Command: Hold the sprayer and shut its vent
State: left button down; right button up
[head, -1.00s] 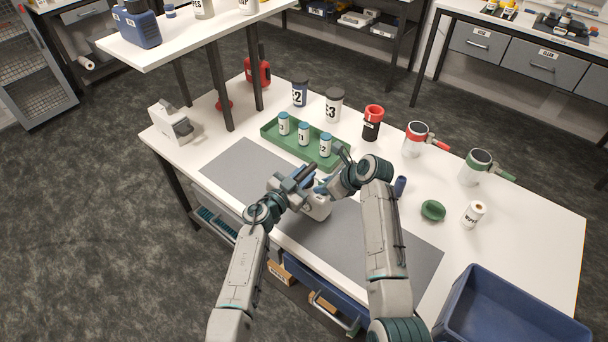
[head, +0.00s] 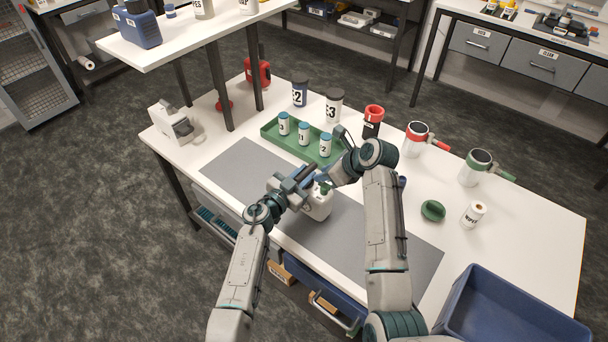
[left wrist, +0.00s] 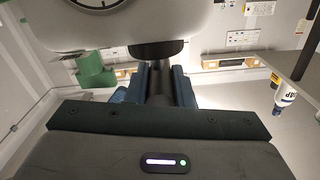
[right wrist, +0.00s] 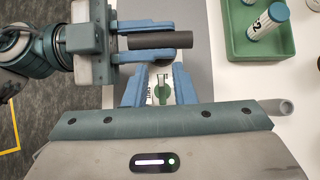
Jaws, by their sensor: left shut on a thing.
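The sprayer (head: 318,206) is a white bottle standing on the grey mat. Its green vent knob (head: 325,188) is on top. My left gripper (right wrist: 168,40) is shut around the sprayer's dark handle (right wrist: 182,40); the handle also shows between its blue fingers in the left wrist view (left wrist: 158,82). My right gripper (right wrist: 160,76) is open. In the right wrist view, the green vent knob (right wrist: 162,94) shows in the gap between its fingers, apparently below them, with small writing beside it that I cannot read surely. The sprayer's far side is hidden.
A green tray (head: 270,133) with several labelled vials stands behind the sprayer. Jars E2 (head: 300,93) and E3 (head: 333,106) stand beyond it. The mat (head: 375,245) is bare at right front.

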jog(key=shift+r, duration=1)
